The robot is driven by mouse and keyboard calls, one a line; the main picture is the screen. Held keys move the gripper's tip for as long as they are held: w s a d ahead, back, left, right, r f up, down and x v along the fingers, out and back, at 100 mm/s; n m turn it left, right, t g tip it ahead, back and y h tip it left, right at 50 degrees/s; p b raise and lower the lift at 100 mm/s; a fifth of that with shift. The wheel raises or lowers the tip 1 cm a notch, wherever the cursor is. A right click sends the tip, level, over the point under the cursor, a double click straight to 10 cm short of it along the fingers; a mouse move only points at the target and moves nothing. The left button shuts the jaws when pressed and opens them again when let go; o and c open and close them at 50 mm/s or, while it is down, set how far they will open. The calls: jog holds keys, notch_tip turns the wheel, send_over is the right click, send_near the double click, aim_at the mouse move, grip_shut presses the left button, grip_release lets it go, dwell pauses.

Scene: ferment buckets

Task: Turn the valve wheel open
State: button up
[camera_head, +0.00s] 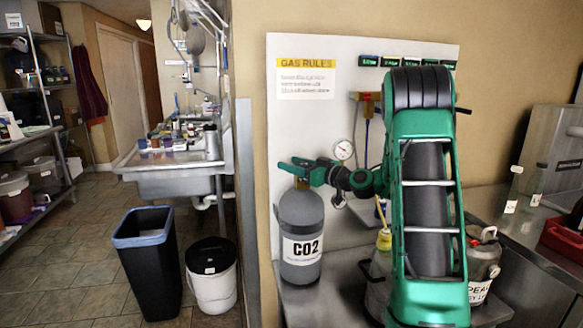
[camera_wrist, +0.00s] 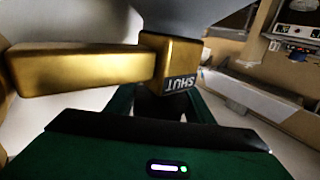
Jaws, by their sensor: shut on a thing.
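The grey CO2 cylinder (camera_head: 301,215) stands upright on the metal bench, left of my arm. My gripper (camera_head: 297,168) reaches left to the cylinder's top and is shut on the brass valve piece there, which I take as the valve wheel. In the wrist view the valve wheel (camera_wrist: 170,58) shows as a brass block with a thick brass bar running left. A dark label on the block reads "SHUT", upside down. My gripper (camera_wrist: 163,103) shows there as a green body with dark fingers at the block. The full wheel outline is hidden.
A round gauge (camera_head: 343,149) sits right of the cylinder top. A board with a "GAS RULES" sheet (camera_head: 305,78) stands behind. A metal keg (camera_head: 484,265) and bottles (camera_head: 513,190) stand to the right. A black bin (camera_head: 150,265) and white bucket (camera_head: 211,275) stand on the floor.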

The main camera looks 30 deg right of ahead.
jog(key=shift+r, duration=0.1)
dwell(0.4)
jog(key=o, duration=1)
jog(key=shift+o, duration=0.2)
jog(key=v, duration=1)
jog(key=shift+s+d, duration=0.2)
jog(key=shift+s, duration=0.1)
